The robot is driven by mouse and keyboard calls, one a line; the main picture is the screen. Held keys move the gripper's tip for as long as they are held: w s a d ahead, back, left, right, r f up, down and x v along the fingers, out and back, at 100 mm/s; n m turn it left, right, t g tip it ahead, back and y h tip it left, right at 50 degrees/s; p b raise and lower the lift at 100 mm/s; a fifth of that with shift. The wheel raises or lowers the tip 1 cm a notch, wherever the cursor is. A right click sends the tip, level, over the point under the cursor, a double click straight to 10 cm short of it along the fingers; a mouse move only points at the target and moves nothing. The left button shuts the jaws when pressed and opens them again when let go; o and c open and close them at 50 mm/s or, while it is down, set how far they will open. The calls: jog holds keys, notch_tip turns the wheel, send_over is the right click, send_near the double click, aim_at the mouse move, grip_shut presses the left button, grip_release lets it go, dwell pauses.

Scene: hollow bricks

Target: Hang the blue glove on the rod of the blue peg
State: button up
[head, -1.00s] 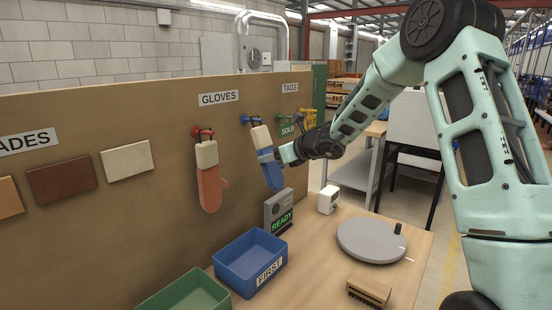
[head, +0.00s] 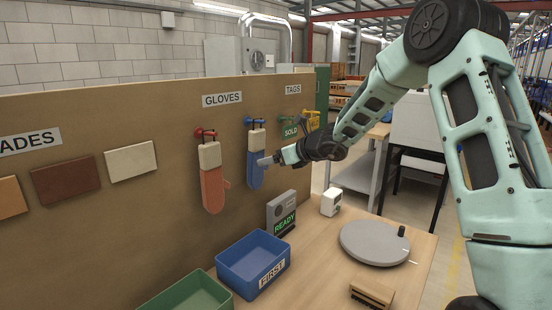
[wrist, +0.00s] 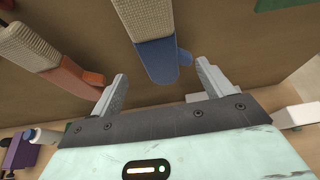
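The blue glove (head: 256,172) has a cream knitted cuff and a blue hand part. It hangs nearly straight down against the brown board, its dark loop at the rod of the blue peg (head: 249,121). The exact seat of the loop is too small to tell. In the wrist view the glove (wrist: 160,60) lies ahead of my gripper (wrist: 163,88), whose two fingers are wide apart with nothing between their tips. In the head view my gripper (head: 268,161) is just right of the glove, partly overlapping its edge.
A red glove (head: 212,190) hangs on the red peg (head: 199,132) to the left. Below stand a grey READY box (head: 281,213), a blue FIRST bin (head: 232,250), a green bin (head: 180,296) and a grey turntable (head: 375,243).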

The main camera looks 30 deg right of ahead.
jog(key=b+v, duration=0.3)
jog(key=v, duration=1.4)
jog(key=s+a+f+n+g+y, duration=0.1)
jog(key=s+a+f+n+g, duration=0.15)
jog(key=a+n, duration=0.35)
jog(key=s+a+f+n+g+y, duration=0.1)
jog(key=s+a+f+n+g, duration=0.2)
jog(key=a, duration=0.6)
jog(key=s+a+f+n+g+y, duration=0.1)
jog(key=s+a+f+n+g, duration=0.2)
jog(key=a+n, duration=0.35)
jog(key=s+a+f+n+g+h, duration=0.1)
jog(key=s+a+f+n+h, duration=0.1)
jog(key=s+n, duration=0.5)
jog(key=s+a+f+n+g+h, duration=0.1)
jog(key=s+a+f+n+h, duration=0.1)
jog(key=s+n, duration=0.6)
jog(key=s+a+f+n+g+h, duration=0.1)
jog(key=s+a+f+n+h, duration=0.1)
jog(key=s+n, duration=0.6)
jog(key=a+n+h, duration=0.1)
jog(key=a, duration=0.1)
jog(key=shift+a+f+g, duration=0.35)
jog(key=shift+a, duration=0.05)
jog(key=shift+w, duration=0.1)
